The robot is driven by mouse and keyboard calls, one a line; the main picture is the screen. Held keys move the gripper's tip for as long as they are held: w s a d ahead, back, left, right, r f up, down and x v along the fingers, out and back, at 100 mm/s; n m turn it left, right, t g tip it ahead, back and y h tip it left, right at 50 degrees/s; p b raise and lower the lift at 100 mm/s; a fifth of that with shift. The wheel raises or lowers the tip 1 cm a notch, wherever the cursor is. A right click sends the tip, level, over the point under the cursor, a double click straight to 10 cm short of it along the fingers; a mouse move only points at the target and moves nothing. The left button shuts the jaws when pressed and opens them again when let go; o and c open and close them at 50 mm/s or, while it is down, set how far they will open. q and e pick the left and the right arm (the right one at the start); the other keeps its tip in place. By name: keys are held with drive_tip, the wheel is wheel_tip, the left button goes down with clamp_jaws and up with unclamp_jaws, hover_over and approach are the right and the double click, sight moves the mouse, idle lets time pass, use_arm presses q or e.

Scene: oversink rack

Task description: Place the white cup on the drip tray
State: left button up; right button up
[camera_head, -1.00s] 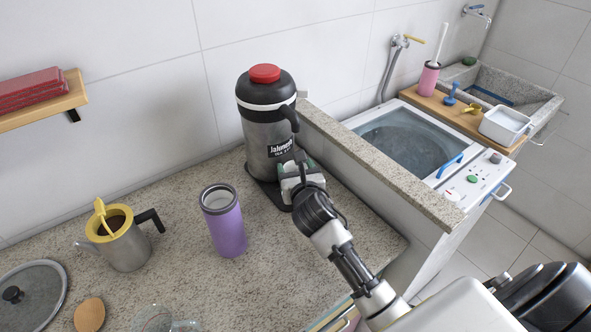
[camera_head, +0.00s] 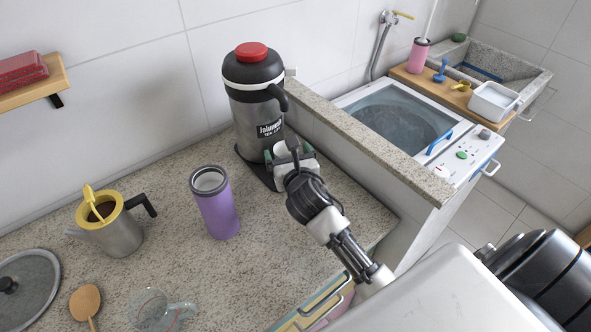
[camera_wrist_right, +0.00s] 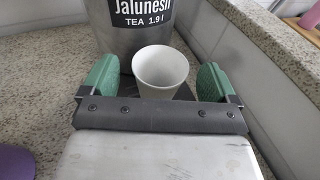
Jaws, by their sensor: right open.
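The white cup (camera_wrist_right: 160,68) stands upright in front of the steel tea dispenser in the right wrist view. My right gripper (camera_head: 289,155) is open, with its green fingers on either side of the cup and a visible gap at each side. The black drip tray (camera_head: 252,172) lies at the foot of the dispenser. In the wrist view a dark surface of the tray (camera_wrist_right: 148,94) shows around the lower part of the cup. The cup's bottom is hidden by my gripper, so its contact with the tray cannot be seen. My left gripper is out of view.
The tea dispenser (camera_head: 257,105) with a red lid stands behind my right gripper, close to a low wall (camera_head: 365,135). A purple tumbler (camera_head: 217,208), a steel pot (camera_head: 112,230) and a glass cup (camera_head: 150,308) are to the left. Speckled counter (camera_head: 180,265) between them is free.

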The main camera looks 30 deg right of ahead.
drive_tip(key=v, duration=0.9)
drive_tip(key=shift+s+b, duration=0.3)
drive_tip(key=shift+r, duration=0.1)
idle(0.7)
